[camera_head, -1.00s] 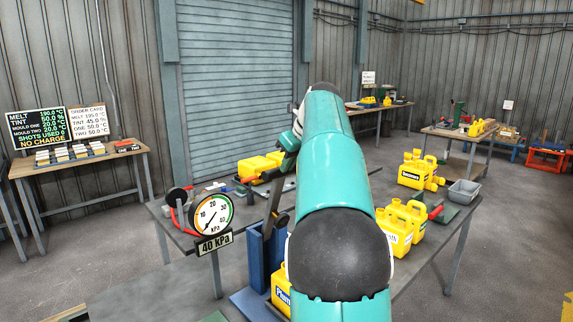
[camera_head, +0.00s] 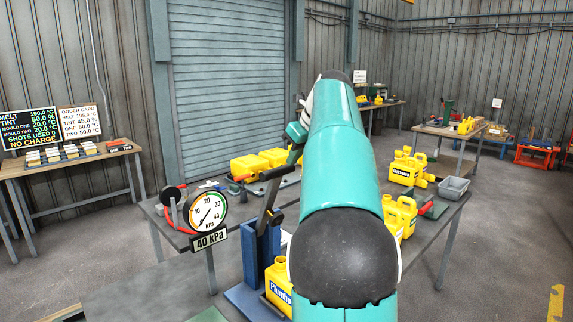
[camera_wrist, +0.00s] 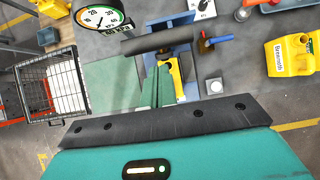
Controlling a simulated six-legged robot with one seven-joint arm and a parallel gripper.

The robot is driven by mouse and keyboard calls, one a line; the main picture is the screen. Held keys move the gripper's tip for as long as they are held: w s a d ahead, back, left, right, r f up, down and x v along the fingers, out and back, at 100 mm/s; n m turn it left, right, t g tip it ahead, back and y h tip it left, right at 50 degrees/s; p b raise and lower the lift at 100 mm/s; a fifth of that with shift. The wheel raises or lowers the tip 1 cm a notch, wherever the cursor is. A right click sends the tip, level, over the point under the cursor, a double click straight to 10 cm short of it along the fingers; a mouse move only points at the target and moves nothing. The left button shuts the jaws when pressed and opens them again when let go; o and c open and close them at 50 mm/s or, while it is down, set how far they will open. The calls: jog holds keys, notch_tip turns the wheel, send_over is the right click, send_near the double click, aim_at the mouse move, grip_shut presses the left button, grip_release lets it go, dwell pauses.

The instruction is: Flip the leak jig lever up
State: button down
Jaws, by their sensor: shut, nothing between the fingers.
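The leak jig is a blue stand (camera_head: 250,262) with a dark lever (camera_head: 268,205) that slants upward to a black grip (camera_head: 278,173). The black grip (camera_wrist: 160,40) lies across the upper middle of the wrist view. A yellow jerry can (camera_head: 279,283) stands at the jig, partly hidden by my arm. The round gauge (camera_head: 207,211) with its 40 kPa sign is left of the lever. My gripper (camera_wrist: 160,72) has its green fingers together and empty, pointing toward the grip. I cannot tell whether they touch it.
Yellow cans (camera_head: 262,160) lie behind the lever, and others (camera_head: 408,168) stand right of my arm with a grey tray (camera_head: 453,188). A wire basket (camera_wrist: 50,85) shows at left in the wrist view. Grey floor is open at right.

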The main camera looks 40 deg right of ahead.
notch_tip(320, 180, up, 6)
jog(key=s, duration=0.2)
jog(key=shift+d+r, duration=0.2)
jog(key=shift+r, duration=0.05)
jog(key=shift+s, duration=0.1)
